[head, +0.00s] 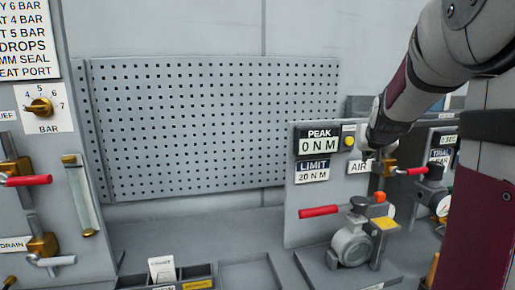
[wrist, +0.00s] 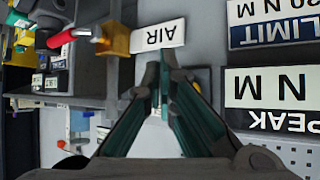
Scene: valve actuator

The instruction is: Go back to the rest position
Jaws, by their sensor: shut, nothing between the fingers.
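My gripper (wrist: 163,70) shows in the wrist view with its two dark fingers converging to tips close together, shut and empty. The tips are in front of the panel, by the white AIR label (wrist: 158,36). In the head view my arm comes in from the upper right, and the gripper end is in front of the panel near the AIR label (head: 358,167). The red-handled air valve (head: 412,171) is just right of it there. In the wrist view, which looks upside down, the red handle (wrist: 66,37) and brass body (wrist: 115,38) are left of the fingers.
The panel carries a PEAK display (head: 318,146) reading 0 NM and a LIMIT 20 NM plate (head: 313,172). A perforated board (head: 215,125) is behind. The bench's middle (head: 195,235) is mostly clear.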

